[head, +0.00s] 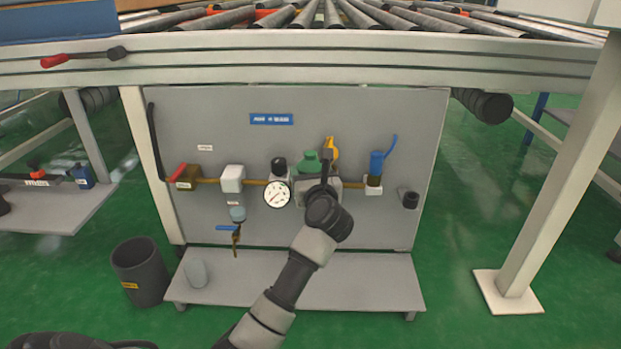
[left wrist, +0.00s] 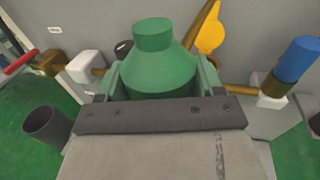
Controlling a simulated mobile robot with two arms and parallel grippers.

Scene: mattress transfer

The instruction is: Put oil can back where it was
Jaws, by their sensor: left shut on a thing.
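The green oil can (head: 307,161) has a rounded shoulder and a short neck. It is upright in front of the grey panel (head: 400,120), level with the pipe. In the left wrist view the oil can (left wrist: 165,65) is between the fingers of my left gripper (left wrist: 160,88), which is shut on it. In the head view my left gripper (head: 316,177) hides the can's lower part. I cannot tell whether the can touches the panel or the pipe. My right gripper is not in view.
A brass pipe (head: 258,182) carries a pressure gauge (head: 277,194), a red-handled valve (head: 180,174) and a blue-topped fitting (head: 376,165). A yellow part (head: 332,148) is close behind the can. The low shelf (head: 380,285) is mostly clear, with a grey cup (head: 196,273) at left. A dark bin (head: 140,270) stands beside it.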

